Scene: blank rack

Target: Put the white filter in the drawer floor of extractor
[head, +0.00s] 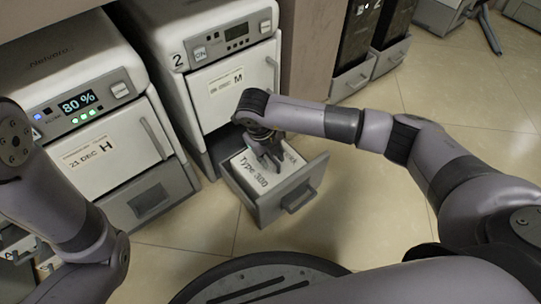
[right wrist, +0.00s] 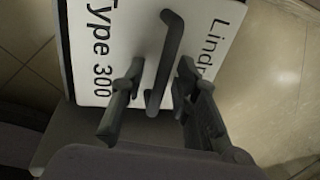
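The white filter (head: 245,165), printed "Type 300", lies in the pulled-out grey drawer (head: 262,212) at the bottom of the extractor (head: 205,48) marked 2. In the right wrist view the filter's white face (right wrist: 90,20) bears a dark bar handle (right wrist: 170,45). My right gripper (head: 266,160) points down over the filter inside the drawer's outline. In the right wrist view its open fingers (right wrist: 160,72) stand on either side of the handle, with gaps visible. My left gripper is out of view; only my left arm shows in the head view.
A similar machine (head: 75,75) showing 80 % and labelled H stands left of the extractor, its lower drawer (head: 145,198) shut. Dark units with grey bins (head: 352,80) stand at the back right. The tiled floor (head: 355,215) right of the open drawer is clear.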

